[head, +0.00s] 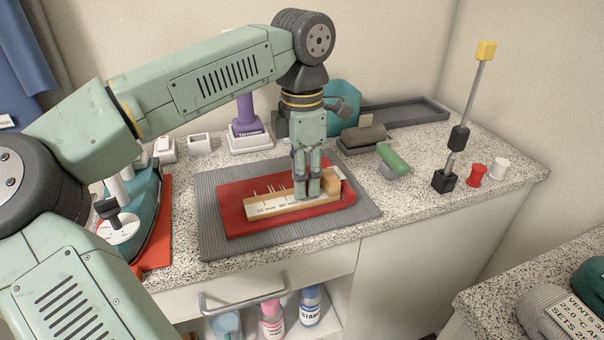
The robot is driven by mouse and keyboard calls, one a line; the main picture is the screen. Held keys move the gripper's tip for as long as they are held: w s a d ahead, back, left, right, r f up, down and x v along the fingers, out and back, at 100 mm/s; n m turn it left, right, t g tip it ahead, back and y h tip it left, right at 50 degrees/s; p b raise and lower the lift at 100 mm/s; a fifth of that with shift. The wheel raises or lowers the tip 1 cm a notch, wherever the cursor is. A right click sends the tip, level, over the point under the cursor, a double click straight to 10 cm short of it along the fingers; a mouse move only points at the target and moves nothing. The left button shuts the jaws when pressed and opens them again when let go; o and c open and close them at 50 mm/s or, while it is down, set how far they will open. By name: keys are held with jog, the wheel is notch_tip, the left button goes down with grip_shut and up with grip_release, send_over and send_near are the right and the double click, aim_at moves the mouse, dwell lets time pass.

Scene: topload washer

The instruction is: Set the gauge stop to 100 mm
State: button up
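The gauge (265,211) is a long pale wooden bar on a red mat, with marks along its front; I can read 25 mm and what looks like 50 mm at the left. Several thin upright pins stand behind its left part. A tan block (332,182) sits at its right end. My gripper (307,192) points straight down over the right part of the gauge, just left of the tan block. Its fingers are close together and hide the marks there. I cannot tell whether they hold anything between them, or whether they touch the tan block.
The red mat (235,218) lies on a grey ribbed mat (215,245). Behind are a purple-handled tool (245,115), a teal bin (342,95) and a grey tray (405,112). A green-handled brush (392,158) and a yellow-tipped stand (485,52) are at right. A drawer handle (243,303) juts out in front.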

notch_tip(320, 180, up, 12)
dwell(0.6)
